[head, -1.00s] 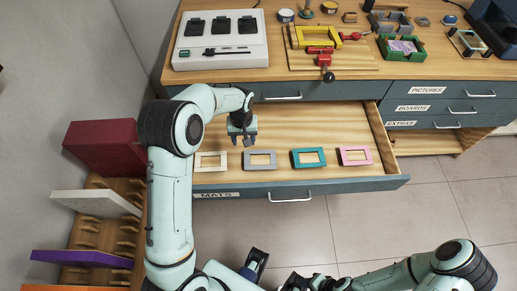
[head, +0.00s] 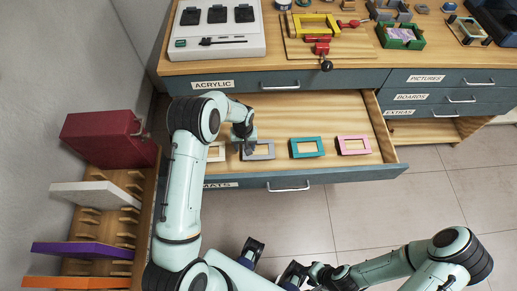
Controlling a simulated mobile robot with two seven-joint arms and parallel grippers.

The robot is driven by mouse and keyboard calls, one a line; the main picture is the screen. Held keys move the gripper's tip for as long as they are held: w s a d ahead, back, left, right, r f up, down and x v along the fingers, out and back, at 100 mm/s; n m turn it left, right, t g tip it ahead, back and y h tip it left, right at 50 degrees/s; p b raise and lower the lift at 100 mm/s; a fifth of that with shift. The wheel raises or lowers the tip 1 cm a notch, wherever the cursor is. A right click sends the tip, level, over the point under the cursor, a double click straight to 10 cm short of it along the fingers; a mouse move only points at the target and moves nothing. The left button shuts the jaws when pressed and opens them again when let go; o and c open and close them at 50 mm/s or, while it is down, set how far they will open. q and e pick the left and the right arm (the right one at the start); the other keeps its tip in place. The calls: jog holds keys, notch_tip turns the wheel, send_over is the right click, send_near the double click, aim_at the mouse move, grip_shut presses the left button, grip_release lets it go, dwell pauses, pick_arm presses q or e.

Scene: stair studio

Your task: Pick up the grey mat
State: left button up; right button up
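The grey mat (head: 264,157), a flat rectangular frame with an opening, lies in the open drawer between a cream mat (head: 214,158) and a teal mat (head: 306,154). My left gripper (head: 246,148) reaches down at the grey mat's left end and hides part of that end. Its fingertips are small and partly merged with the mat, so I cannot tell whether they are shut on it. The mat looks flat on the drawer floor. My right gripper (head: 272,262) is low in the view, away from the drawer, with its dark fingers apart and nothing between them.
A pink mat (head: 353,146) lies at the drawer's right. The drawer front (head: 335,175) has a handle. The worktop above holds a white console (head: 219,42) and a yellow frame jig (head: 315,26). A rack (head: 110,225) with coloured boards stands left. The floor at right is clear.

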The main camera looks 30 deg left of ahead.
pick_arm(q)
jog(key=shift+f, duration=0.4)
grip_shut()
dwell(0.4)
